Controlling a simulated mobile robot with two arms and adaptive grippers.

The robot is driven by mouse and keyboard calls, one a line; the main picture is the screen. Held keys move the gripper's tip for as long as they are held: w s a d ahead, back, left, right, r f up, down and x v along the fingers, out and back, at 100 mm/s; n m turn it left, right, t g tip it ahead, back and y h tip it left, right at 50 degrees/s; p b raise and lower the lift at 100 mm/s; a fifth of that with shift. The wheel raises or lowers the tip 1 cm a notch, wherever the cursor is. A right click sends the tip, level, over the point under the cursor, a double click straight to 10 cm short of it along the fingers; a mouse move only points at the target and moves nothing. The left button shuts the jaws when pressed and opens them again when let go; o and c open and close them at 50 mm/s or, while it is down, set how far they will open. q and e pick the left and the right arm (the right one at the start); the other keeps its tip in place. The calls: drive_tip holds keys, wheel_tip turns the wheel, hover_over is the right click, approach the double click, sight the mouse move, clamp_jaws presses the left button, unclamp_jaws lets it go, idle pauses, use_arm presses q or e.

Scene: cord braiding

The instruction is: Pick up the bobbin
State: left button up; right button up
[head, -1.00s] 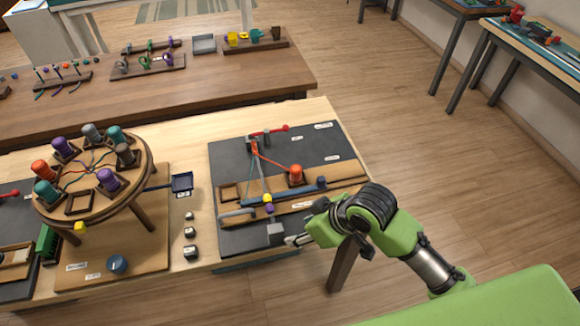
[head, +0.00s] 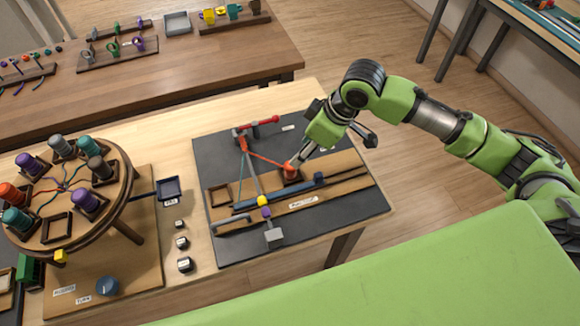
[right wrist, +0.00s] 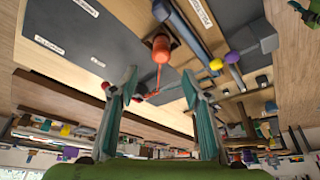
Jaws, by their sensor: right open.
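An orange bobbin (head: 290,171) stands in a square wooden holder on the dark board (head: 345,206). An orange cord runs from it to a red-handled fixture (head: 256,128). In the right wrist view the bobbin (right wrist: 161,45) appears beyond the fingertips, between their lines. My right gripper (head: 303,158) is at the bobbin in the head view and partly covers it; contact cannot be told. In the right wrist view its fingers (right wrist: 159,74) are spread apart with no object gripped between them. My left gripper is out of view.
A round braiding stand (head: 60,213) at left carries several coloured bobbins and an empty square holder (head: 57,229). A blue bar (head: 280,192) and an empty wooden frame (head: 218,196) lie near the orange bobbin. A small blue tray (head: 168,188) sits between stand and board.

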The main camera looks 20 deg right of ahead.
sight(291, 170)
drive_tip(key=x, duration=0.4)
drive_tip(key=shift+w+f, duration=0.15)
drive_tip(key=shift+a+f+p, duration=0.15)
drive_tip(key=shift+f+p, duration=0.2)
drive_tip(key=shift+f, duration=0.05)
drive_tip(key=x, duration=0.2)
drive_tip(key=p+x, duration=0.1)
drive_tip(key=x, duration=0.2)
drive_tip(key=shift+s, duration=0.2)
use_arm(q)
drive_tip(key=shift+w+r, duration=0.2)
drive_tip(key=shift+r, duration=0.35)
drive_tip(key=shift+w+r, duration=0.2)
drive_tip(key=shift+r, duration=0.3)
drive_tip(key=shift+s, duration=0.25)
use_arm(e)
clamp_jaws()
